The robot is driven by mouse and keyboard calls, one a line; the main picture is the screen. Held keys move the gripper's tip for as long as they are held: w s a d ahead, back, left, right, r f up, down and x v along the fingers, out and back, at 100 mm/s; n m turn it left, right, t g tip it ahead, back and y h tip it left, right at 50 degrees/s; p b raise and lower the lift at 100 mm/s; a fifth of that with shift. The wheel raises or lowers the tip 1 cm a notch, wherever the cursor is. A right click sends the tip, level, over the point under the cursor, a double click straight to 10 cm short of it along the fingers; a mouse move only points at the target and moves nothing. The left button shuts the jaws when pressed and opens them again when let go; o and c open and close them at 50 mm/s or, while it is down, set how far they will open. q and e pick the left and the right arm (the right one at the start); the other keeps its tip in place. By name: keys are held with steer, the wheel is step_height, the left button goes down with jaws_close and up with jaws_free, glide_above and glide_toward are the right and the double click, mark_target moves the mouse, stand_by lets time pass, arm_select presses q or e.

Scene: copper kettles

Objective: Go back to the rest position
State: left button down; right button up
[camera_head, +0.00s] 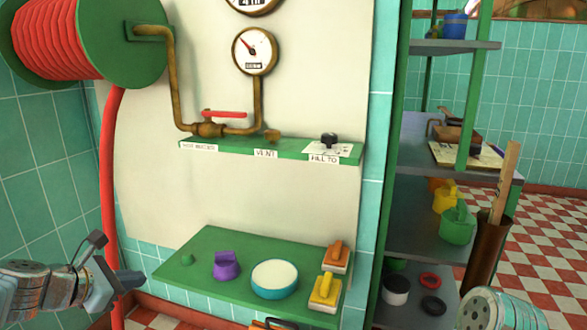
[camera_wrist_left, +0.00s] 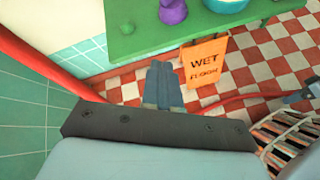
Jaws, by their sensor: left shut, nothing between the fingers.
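My left gripper (camera_head: 128,280) is at the lower left of the head view, left of the low green shelf (camera_head: 215,292) and apart from it. Its fingers are together in the left wrist view (camera_wrist_left: 163,86), with nothing between them. They point toward the floor in front of the shelf. Part of my right arm (camera_head: 500,310) shows at the bottom right of the head view; its gripper is out of sight.
The low shelf holds a purple object (camera_head: 227,266), a white-topped blue bowl (camera_head: 274,278) and two brushes. A red hose (camera_head: 108,190) hangs beside my left gripper. An orange wet-floor sign (camera_wrist_left: 206,62) stands below the shelf. A rack (camera_head: 410,230) stands right.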

arm_select(q)
steer(key=s+d+f+m+g, duration=0.1)
steer(key=d+f+m+g, duration=0.2)
steer(key=f, duration=0.7)
steer(key=s+d+f+m+g+y, duration=0.1)
steer(key=d+f+m, duration=0.35)
steer(key=f, duration=0.45)
steer(key=s+d+f+m+g, duration=0.1)
steer(key=d+f+m+g, duration=0.2)
steer(key=f, duration=0.7)
steer(key=s+d+f+m+g, duration=0.2)
steer(key=s+d+f+m, duration=1)
steer(key=s+f+m, duration=0.2)
steer(key=shift+s+d+f+m+g+h, duration=0.3)
steer(key=shift+s+f+m+g+h, duration=0.1)
steer(key=shift+s, duration=0.25)
